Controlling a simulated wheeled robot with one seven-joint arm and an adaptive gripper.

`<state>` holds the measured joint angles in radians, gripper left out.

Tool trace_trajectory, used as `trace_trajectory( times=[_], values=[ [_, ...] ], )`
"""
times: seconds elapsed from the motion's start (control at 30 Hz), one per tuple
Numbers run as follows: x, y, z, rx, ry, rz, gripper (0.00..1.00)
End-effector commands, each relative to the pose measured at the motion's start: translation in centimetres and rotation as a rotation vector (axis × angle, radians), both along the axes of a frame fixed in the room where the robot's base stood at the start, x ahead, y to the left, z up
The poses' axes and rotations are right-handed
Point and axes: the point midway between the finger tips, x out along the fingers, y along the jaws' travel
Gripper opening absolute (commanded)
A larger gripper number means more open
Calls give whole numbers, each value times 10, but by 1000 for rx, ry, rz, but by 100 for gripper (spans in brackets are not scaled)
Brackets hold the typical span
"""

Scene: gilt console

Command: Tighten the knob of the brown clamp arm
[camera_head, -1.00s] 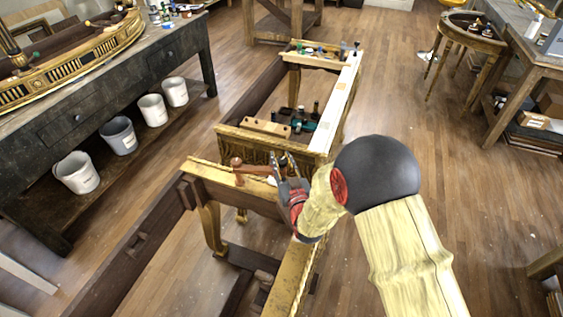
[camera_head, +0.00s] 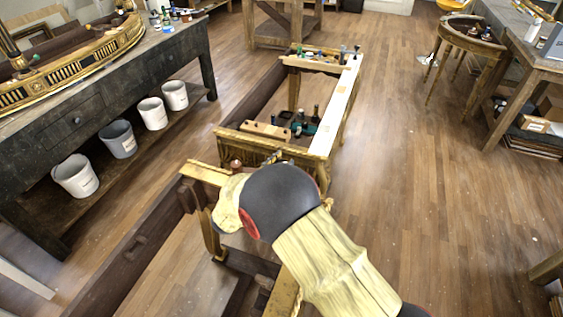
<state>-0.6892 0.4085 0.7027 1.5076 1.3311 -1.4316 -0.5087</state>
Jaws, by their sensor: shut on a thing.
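The brown clamp arm (camera_head: 236,164) is at the near gilt console's back corner. Only a small brown top part shows beside my arm; the rest is hidden. My gripper (camera_head: 272,157) is almost wholly hidden behind my dark wrist joint and pale sleeve. Only a small bit of a finger shows past the top of the joint, close to the right of the clamp. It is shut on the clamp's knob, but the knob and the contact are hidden.
The near gilt frame (camera_head: 207,172) runs under my arm.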

Motion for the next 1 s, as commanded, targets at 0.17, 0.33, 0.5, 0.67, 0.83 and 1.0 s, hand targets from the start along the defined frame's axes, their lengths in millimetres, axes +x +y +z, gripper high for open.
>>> trace_trajectory(
  times=[0.17, 0.33, 0.5, 0.67, 0.83, 1.0],
  values=[
    [2, 2, 3, 1, -6, -156, 4],
    [2, 2, 4, 2, -8, -285, 4],
    [2, 1, 4, 1, -8, -379, 4],
    [2, 1, 5, 1, -10, -436, 4],
    [2, 1, 6, 0, -9, -466, 4],
    [2, 1, 6, 1, -10, -474, 4]
  ],
)
